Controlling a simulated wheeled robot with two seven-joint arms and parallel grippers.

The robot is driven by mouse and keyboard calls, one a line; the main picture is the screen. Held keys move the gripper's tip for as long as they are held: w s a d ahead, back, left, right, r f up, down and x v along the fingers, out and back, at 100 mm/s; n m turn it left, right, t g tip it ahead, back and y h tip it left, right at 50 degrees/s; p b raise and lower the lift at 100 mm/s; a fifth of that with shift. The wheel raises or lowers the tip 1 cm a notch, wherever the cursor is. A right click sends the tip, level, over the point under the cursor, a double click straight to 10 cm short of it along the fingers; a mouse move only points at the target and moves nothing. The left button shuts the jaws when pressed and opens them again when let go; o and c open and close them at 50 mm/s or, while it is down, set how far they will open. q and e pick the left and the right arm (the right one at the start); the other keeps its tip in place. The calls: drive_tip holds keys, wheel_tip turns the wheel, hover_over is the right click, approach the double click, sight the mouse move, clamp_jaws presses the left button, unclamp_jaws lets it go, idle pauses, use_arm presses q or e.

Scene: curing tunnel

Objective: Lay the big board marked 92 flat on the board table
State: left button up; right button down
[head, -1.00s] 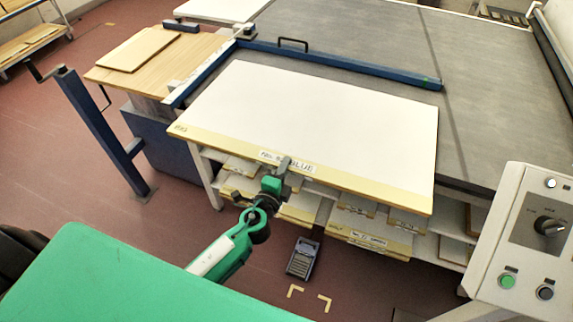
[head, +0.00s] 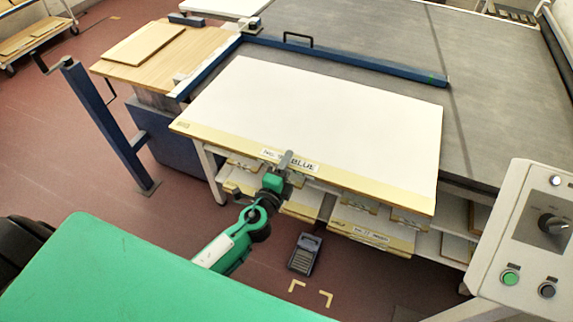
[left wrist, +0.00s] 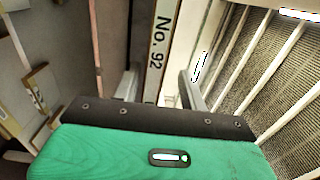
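The big board (head: 320,115) has a white face and a yellowish front edge strip. Its label in the head view reads "No." and "BLUE", with the middle covered by a finger. In the left wrist view the board's edge (left wrist: 162,40) reads "No. 92". My left gripper (head: 284,165) is shut on the middle of the front edge, one finger on either side, also in the left wrist view (left wrist: 160,88). The board lies about level over a shelved rack; I cannot tell whether it touches it. A wooden-topped table (head: 190,62), perhaps the board table, stands beyond its left end. My right gripper is not in view.
A smaller board (head: 145,45) lies on the wooden top. A blue rail (head: 350,62) and wide grey bed (head: 500,110) lie behind the big board. Several boards fill the rack (head: 375,232) below. A control box (head: 530,235) stands right, a blue crank post (head: 105,125) left.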

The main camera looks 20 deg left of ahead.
use_arm(q)
drive_tip(key=shift+s+f, duration=0.1)
drive_tip(key=shift+f, duration=0.5)
drive_tip(key=s+r+b, duration=0.1)
drive_tip(key=s+b, duration=0.4)
drive_tip(key=s, duration=0.8)
drive_tip(key=shift+s+a, duration=0.2)
drive_tip(key=shift+s, duration=0.1)
